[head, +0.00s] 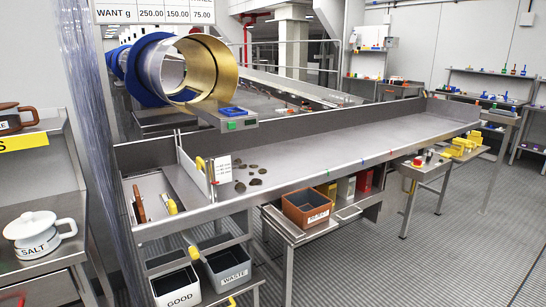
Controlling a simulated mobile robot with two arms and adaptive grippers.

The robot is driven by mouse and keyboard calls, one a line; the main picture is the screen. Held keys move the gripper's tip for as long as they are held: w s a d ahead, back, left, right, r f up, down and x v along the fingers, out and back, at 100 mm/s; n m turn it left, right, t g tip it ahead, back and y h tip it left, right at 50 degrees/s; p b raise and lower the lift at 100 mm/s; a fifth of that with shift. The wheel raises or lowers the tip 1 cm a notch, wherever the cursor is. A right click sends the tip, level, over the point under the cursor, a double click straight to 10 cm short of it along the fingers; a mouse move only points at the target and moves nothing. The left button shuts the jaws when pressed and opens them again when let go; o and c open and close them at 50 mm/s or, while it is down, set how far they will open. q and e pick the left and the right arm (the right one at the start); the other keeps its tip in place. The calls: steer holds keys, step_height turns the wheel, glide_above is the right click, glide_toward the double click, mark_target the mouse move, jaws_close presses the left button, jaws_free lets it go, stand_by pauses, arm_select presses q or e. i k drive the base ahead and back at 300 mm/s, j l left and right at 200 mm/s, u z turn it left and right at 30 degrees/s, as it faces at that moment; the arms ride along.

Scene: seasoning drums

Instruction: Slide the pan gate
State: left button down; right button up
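A long steel pan (345,140) with raised walls runs from the left middle to the right. At its left end stands an upright steel plate with a yellow handle (200,163), which looks like the pan gate. A white label card (222,169) stands beside it. Several dark lumps (254,182) lie on the pan floor just right of the card. Left of the plate is a narrow tray (155,190) holding a brown-handled tool (139,203) and a yellow-handled tool (171,206). Neither of my grippers shows.
A gold-rimmed drum (208,68) overhangs the pan's back left. Bins marked GOOD (180,299) and WASTE (234,276) sit below the left end. A brown bin (307,208) rests on a shelf under the pan. A white SALT pot (39,234) stands far left. Grated floor is open at right.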

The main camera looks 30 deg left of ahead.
mark_target(195, 172)
steer(key=u, duration=1.6)
steer(key=i+j, duration=0.1)
steer(key=j, duration=0.1)
